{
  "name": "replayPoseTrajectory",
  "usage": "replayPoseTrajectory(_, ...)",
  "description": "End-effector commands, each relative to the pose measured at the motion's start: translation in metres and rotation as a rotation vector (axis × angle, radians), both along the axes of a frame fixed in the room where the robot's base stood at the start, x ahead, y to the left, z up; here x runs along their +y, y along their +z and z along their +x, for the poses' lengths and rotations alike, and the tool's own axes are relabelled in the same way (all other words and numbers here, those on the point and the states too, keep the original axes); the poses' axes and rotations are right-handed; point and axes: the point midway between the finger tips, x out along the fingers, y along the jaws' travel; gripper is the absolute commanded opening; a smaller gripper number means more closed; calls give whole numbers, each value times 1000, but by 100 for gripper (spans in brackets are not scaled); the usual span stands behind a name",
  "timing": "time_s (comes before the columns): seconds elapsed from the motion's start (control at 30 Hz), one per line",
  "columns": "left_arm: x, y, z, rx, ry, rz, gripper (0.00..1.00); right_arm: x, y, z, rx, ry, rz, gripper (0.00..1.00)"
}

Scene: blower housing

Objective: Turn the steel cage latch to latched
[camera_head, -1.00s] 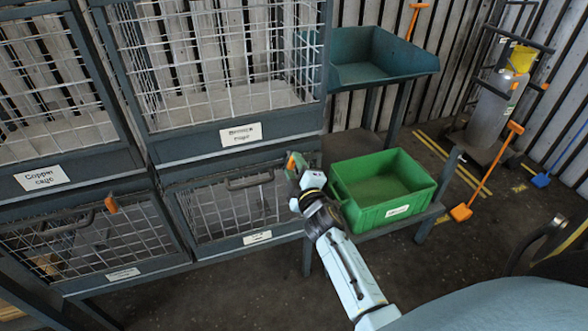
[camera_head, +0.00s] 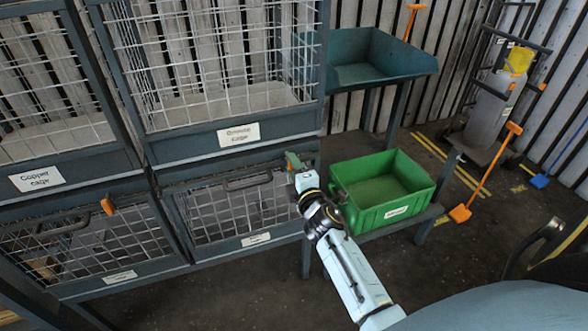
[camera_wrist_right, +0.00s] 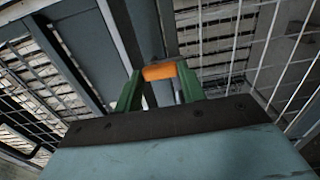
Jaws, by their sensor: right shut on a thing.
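My right gripper (camera_head: 294,162) is at the upper right corner of the lower right cage door (camera_head: 235,207). In the right wrist view, its green fingers (camera_wrist_right: 160,88) are shut on an orange latch handle (camera_wrist_right: 160,71), one finger on each side. In the head view that latch is mostly hidden by the gripper. The lower right cage's label (camera_head: 256,239) is too small to read. Another orange latch (camera_head: 107,206) stands upright at the lower left cage door (camera_head: 85,245). My left gripper is not in view.
The Copper cage label (camera_head: 38,179) and Bronze cage label (camera_head: 238,135) mark the upper cages. A green crate (camera_head: 415,208) stands on a low shelf close to my right forearm. A teal bin (camera_head: 375,70) is behind it. The floor at front is clear.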

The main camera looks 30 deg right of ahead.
Motion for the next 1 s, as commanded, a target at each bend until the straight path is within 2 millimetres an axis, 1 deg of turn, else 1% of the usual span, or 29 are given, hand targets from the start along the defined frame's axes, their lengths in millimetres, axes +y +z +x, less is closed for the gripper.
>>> replayPoseTrajectory(0.2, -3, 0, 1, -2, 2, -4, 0, 0, -1, 0, 2, 0, -5, 17)
replayPoseTrajectory(0.23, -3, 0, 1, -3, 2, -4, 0, 0, -1, 0, 2, 0, -5, 43)
replayPoseTrajectory(0.37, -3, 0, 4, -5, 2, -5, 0, 0, -1, 0, 2, 0, -4, 60)
replayPoseTrajectory(0.4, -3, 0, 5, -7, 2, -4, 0, 0, 0, 0, 2, 0, -3, 62)
replayPoseTrajectory(0.67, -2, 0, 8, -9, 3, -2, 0, 0, 0, -1, 1, 0, -2, 62)
replayPoseTrajectory(0.77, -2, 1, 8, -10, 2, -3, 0, 2, 0, -6, 1, 0, -1, 62)
replayPoseTrajectory(0.87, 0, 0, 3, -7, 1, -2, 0, 5, -1, -20, 2, 1, -1, 62)
replayPoseTrajectory(0.93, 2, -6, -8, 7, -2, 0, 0, 8, -1, -33, 4, 0, 1, 62)
replayPoseTrajectory(1.0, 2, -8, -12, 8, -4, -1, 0, 12, -1, -49, 5, 0, 1, 62)
